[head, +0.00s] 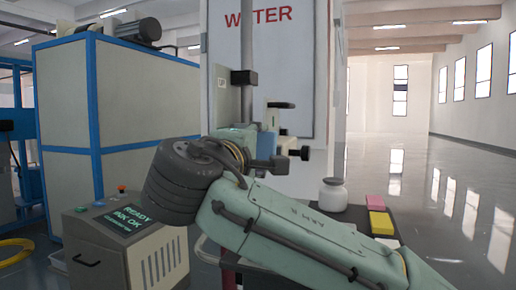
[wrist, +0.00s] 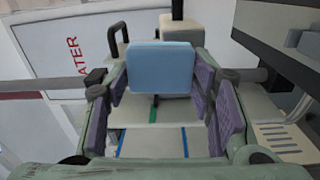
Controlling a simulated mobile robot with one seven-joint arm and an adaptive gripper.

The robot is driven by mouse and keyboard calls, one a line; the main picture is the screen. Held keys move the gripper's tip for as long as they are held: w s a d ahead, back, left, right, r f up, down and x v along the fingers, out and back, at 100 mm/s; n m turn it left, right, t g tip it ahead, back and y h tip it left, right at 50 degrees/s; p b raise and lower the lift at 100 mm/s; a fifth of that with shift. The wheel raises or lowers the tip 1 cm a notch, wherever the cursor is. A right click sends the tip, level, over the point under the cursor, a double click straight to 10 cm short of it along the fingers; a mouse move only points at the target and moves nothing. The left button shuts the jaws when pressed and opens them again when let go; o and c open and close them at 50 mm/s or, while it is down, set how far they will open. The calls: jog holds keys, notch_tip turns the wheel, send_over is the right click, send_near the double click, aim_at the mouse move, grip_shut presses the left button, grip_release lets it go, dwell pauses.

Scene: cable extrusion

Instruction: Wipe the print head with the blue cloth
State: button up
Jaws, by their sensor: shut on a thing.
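The blue cloth (wrist: 160,68) is a folded, block-like pad between the purple-padded fingers of my gripper (wrist: 160,85) in the wrist view. My gripper is shut on it. A pale block (wrist: 180,28) with a dark post above it stands directly behind the cloth; it looks like the print head, but I cannot tell for sure. The cloth hides part of it, so I cannot tell whether they touch. In the head view a small patch of blue cloth (head: 268,141) shows beyond my wrist, beside an upright fixture with a dark clamp (head: 244,78). My arm hides most of the gripper.
A white cabinet marked WATER (head: 300,60) stands behind the fixture. A white jar (head: 333,195) and pink and yellow blocks (head: 379,214) sit on a dark surface at right. A control box with a lit screen (head: 125,222) stands at left. Open floor lies at far right.

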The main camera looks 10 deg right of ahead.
jog(key=shift+w+d, duration=0.4)
jog(key=shift+w, duration=0.2)
notch_tip(320, 180, down, 4)
jog(key=b, duration=0.4)
jog(key=shift+w+d+r+p, duration=0.1)
jog(key=shift+r+p, duration=1.7)
jog(key=shift+r, duration=0.35)
jog(key=shift+f, duration=0.1)
jog(key=shift+s+a+f+b, duration=0.1)
jog(key=shift+s+a+b, duration=0.3)
jog(key=shift+s, duration=0.15)
jog(key=shift+b+v, duration=0.4)
jog(key=shift+v, duration=1.9)
